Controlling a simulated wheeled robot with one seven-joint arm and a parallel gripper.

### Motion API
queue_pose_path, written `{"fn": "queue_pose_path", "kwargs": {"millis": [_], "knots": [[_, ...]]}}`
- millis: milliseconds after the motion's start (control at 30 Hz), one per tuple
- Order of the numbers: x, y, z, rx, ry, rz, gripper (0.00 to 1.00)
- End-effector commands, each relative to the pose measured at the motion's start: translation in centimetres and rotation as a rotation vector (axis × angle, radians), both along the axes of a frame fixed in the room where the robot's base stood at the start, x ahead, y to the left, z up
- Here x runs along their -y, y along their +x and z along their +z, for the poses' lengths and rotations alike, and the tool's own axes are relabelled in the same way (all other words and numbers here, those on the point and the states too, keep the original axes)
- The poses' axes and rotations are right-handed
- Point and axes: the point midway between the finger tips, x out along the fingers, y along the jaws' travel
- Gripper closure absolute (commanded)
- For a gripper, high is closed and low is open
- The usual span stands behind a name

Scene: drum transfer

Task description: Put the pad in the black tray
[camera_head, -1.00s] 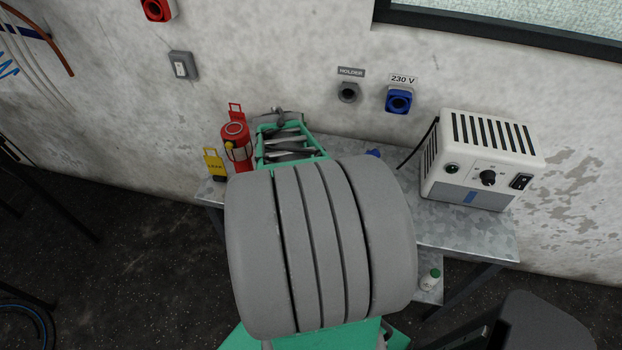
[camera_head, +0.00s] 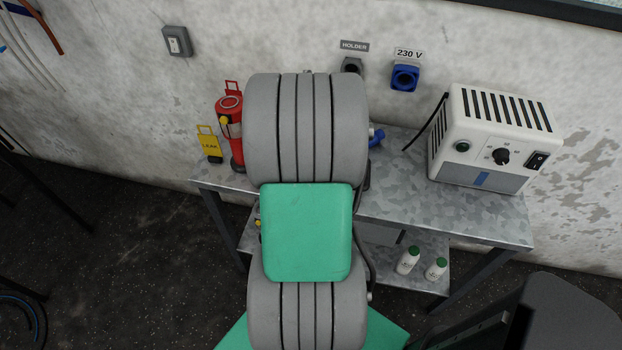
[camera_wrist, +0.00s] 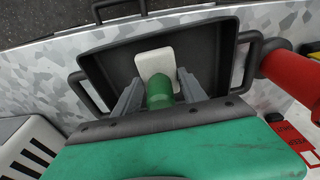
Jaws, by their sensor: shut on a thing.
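The black tray (camera_wrist: 112,68) lies on the grey mottled table in the wrist view, with its handles showing. The pad (camera_wrist: 154,62), white and rounded, shows over the tray's inside with a green round grip (camera_wrist: 159,92) on its near side. My gripper (camera_wrist: 159,78) is shut on this green grip, one grey finger on each side. The pad appears within the tray's outline; I cannot tell whether it touches the tray floor.
On the table (camera_head: 450,217) stand a white vented power box (camera_head: 492,135) at right, and a red lantern (camera_head: 232,130) and yellow sign (camera_head: 209,145) at left. The lantern is close beside the tray in the wrist view. White bottles (camera_head: 408,260) stand on the lower shelf.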

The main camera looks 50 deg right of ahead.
Motion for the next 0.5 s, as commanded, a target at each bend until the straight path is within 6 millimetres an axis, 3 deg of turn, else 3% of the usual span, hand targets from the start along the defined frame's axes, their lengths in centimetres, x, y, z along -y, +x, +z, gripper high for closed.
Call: {"fn": "queue_pose_path", "kwargs": {"millis": [200,500], "knots": [[0.3,0.4,-4.0,-0.001,0.002,0.000,0.98],[0.3,0.4,-3.9,0.000,0.001,0.000,0.98]]}}
